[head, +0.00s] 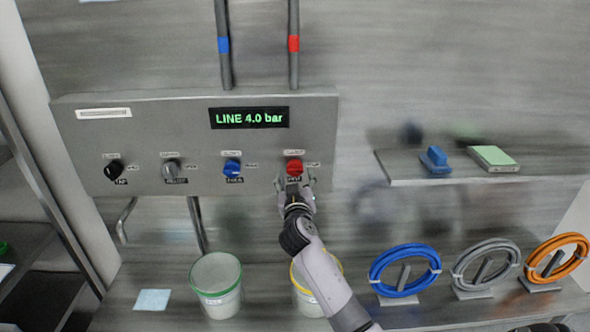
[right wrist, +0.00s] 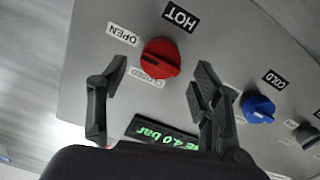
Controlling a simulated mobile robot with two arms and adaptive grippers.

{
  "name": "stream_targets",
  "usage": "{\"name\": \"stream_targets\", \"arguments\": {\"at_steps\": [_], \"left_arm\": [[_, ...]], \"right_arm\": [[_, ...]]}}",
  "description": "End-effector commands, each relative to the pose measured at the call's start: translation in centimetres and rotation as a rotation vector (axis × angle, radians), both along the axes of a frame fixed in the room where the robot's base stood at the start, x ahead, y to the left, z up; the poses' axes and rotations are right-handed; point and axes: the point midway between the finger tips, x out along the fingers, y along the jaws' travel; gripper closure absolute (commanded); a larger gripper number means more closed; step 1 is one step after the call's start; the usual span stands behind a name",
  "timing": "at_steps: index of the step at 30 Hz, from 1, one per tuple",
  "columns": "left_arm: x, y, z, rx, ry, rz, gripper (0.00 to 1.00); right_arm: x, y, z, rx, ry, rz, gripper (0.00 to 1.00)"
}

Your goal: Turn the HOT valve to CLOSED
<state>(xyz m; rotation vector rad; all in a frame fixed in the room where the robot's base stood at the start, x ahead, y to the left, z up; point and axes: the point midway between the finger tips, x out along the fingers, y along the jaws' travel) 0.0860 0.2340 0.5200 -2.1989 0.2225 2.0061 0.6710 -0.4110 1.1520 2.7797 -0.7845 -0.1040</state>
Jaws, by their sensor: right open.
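The red HOT valve knob (head: 294,167) sits at the right end of the grey panel's row of knobs. In the right wrist view the red knob (right wrist: 161,58) has the HOT label (right wrist: 180,16) above it, the OPEN label (right wrist: 122,34) at upper left and the CLOSED label (right wrist: 147,77) below, partly hidden. A dark slot crosses its face; I cannot tell which end is the pointer. My right gripper (head: 294,188) is just below the knob in the head view. My left gripper is not in view.
The blue COLD knob (head: 232,168) is left of the red one, with grey (head: 171,170) and black (head: 114,170) knobs beyond. The display (head: 249,117) reads LINE 4.0 bar. Below stand a white bucket (head: 217,287) and a yellow-rimmed bucket (head: 306,300), partly behind my right arm.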

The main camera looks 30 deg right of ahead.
Motion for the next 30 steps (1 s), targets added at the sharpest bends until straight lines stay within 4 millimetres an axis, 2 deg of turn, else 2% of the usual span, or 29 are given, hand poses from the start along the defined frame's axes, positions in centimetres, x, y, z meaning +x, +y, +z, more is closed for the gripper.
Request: {"name": "stream_targets", "arguments": {"at_steps": [6, 17, 30], "left_arm": [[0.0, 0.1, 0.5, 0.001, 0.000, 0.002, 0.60], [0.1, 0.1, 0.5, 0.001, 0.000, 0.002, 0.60], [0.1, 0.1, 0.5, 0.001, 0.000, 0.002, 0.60]], "right_arm": [[1.8, -1.1, 0.1, -0.001, 0.001, 0.000, 0.41], [2.1, -1.3, 0.0, 0.000, -0.001, 0.001, 0.41], [2.1, -1.3, 0.0, -0.001, 0.001, 0.000, 0.69]]}}
